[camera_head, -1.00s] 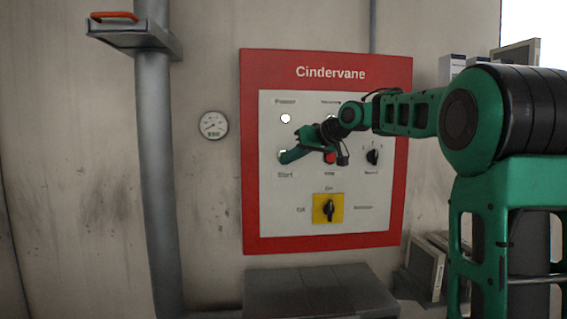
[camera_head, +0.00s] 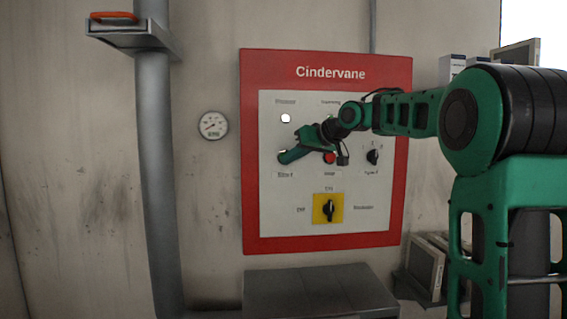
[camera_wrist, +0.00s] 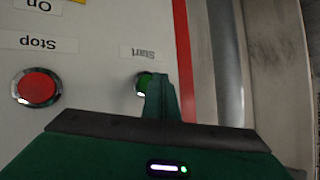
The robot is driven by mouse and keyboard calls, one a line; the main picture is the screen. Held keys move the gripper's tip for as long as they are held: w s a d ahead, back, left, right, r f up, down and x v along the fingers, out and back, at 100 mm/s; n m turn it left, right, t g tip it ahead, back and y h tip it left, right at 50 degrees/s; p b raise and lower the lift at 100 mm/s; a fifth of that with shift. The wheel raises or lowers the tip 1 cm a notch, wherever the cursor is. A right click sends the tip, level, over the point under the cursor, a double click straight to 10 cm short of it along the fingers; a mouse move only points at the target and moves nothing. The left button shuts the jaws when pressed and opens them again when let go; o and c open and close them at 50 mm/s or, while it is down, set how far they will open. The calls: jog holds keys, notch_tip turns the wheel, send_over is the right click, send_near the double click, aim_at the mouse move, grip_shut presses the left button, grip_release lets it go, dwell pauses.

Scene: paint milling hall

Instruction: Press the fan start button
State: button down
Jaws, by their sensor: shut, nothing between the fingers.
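The Cindervane control panel (camera_head: 270,220) is white with a red border and hangs on the wall. In the wrist view, which shows it upside down, the green start button (camera_wrist: 141,84) sits by the "Start" label (camera_wrist: 143,54). My gripper (camera_head: 285,157) is shut and empty, with its tip over the start button, above the "Start" label in the head view. The closed fingers (camera_wrist: 160,84) cover part of the button in the wrist view. I cannot tell whether the tip touches it.
A red stop button (camera_wrist: 36,87) is beside the start button. A white power lamp (camera_head: 286,118), a black selector (camera_head: 373,157) and a yellow-backed rotary switch (camera_head: 328,208) are on the panel. A pipe (camera_head: 157,170) and a gauge (camera_head: 213,125) are left; a grey box (camera_head: 315,292) stands below.

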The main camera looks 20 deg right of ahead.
jog(key=shift+w+d, duration=0.1)
jog(key=shift+w, duration=0.05)
jog(key=shift+w, duration=0.2)
jog(key=shift+w+d, duration=0.2)
jog(key=shift+w, duration=0.2)
dwell(0.8)
jog(key=shift+s, duration=0.1)
jog(key=shift+s+a, duration=0.3)
jog(key=shift+s, duration=0.45)
jog(key=shift+s, duration=0.1)
jog(key=s, duration=0.2)
jog(key=s+a, duration=0.1)
jog(key=s, duration=0.1)
jog(key=shift+s+a, duration=0.15)
jog(key=shift+s, duration=0.15)
dwell(0.9)
